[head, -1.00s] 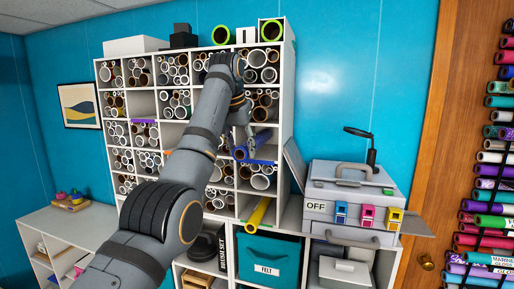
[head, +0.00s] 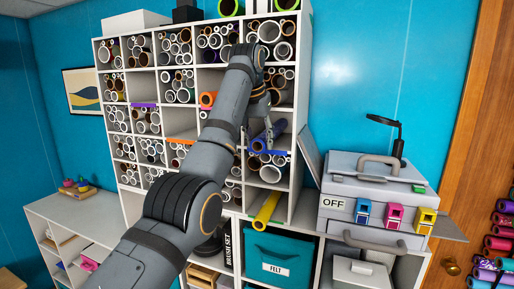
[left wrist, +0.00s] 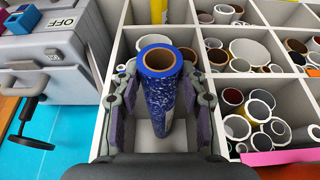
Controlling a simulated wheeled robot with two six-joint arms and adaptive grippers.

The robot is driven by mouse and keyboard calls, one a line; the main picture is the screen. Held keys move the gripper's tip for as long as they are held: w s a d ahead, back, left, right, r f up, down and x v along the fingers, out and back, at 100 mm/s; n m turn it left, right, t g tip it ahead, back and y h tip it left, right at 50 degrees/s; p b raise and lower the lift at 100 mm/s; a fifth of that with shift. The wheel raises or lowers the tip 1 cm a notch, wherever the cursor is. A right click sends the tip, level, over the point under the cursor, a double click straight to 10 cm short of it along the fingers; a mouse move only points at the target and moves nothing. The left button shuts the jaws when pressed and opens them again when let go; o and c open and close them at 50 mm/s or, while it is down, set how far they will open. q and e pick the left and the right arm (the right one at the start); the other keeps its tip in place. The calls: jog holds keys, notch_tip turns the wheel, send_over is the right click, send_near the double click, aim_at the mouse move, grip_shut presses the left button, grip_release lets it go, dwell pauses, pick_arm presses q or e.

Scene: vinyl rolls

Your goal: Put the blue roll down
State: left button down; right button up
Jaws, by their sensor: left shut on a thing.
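The blue roll (head: 270,135), dark blue with a pale pattern and a brown core, lies in an open compartment of the white shelf (head: 303,100), above a blue strip. In the left wrist view the blue roll (left wrist: 160,100) points into the compartment with its open end towards me. My left gripper (head: 262,118) is at the compartment's mouth. In the left wrist view its fingers (left wrist: 158,88) stand on both sides of the roll, shut on it. I cannot tell whether the roll rests on the compartment floor. My right gripper is not in view.
Neighbouring compartments hold many rolls. A yellow roll (head: 266,210) lies below, sticking out. A grey machine (head: 365,190) with an OFF label stands to the right. A teal FELT bin (head: 270,256) is underneath. The shelf dividers (left wrist: 108,110) are close to the fingers.

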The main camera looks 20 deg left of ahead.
pick_arm(q)
jog(key=shift+w+f, duration=0.35)
jog(key=shift+w, duration=0.05)
jog(key=shift+w+f, duration=0.1)
jog(key=shift+w, duration=0.25)
jog(key=c, duration=1)
grip_release()
jog(key=shift+s+d, duration=0.1)
jog(key=shift+s, duration=0.05)
jog(key=shift+c, duration=0.2)
jog(key=shift+o, duration=1.4)
jog(key=shift+s+d+r, duration=0.15)
jog(key=shift+d+r, duration=0.05)
jog(key=shift+a+f, duration=0.1)
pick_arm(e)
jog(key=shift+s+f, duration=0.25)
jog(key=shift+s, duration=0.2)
pick_arm(q)
jog(key=shift+a, duration=0.1)
